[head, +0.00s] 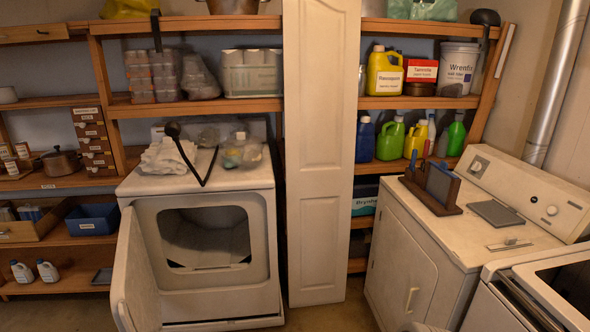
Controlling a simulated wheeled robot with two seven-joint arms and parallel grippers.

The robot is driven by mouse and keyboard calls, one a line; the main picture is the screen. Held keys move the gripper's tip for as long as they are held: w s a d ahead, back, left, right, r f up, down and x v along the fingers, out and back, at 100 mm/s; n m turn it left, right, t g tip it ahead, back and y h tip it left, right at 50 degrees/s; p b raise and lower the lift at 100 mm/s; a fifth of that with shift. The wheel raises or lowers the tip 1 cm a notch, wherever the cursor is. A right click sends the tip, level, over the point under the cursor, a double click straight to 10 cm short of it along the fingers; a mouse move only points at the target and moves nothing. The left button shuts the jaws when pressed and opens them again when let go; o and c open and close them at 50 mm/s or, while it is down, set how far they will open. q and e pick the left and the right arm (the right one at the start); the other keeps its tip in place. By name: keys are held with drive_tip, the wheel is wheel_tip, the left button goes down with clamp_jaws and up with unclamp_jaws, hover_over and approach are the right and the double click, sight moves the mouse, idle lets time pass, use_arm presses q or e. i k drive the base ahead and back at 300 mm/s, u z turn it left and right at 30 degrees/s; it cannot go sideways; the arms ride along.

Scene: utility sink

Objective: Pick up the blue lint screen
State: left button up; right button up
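A blue lint screen (440,183) stands upright in a dark brown rack (429,203) on top of the white machine at the right. A flat grey panel (495,213) lies on the machine top just right of the rack. Neither of my grippers is in view.
The white machine (425,255) at the right has a raised control panel behind the rack. Another white machine (530,300) with an open-looking top stands at the lower right. A tall white door panel (322,150) stands mid-view. The left dryer's door (137,275) hangs open.

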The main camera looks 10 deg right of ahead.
sight(440, 178)
drive_tip(key=i, duration=2.2)
drive_tip(key=z, duration=1.85)
drive_tip(key=i, duration=1)
drive_tip(key=u, duration=1.9)
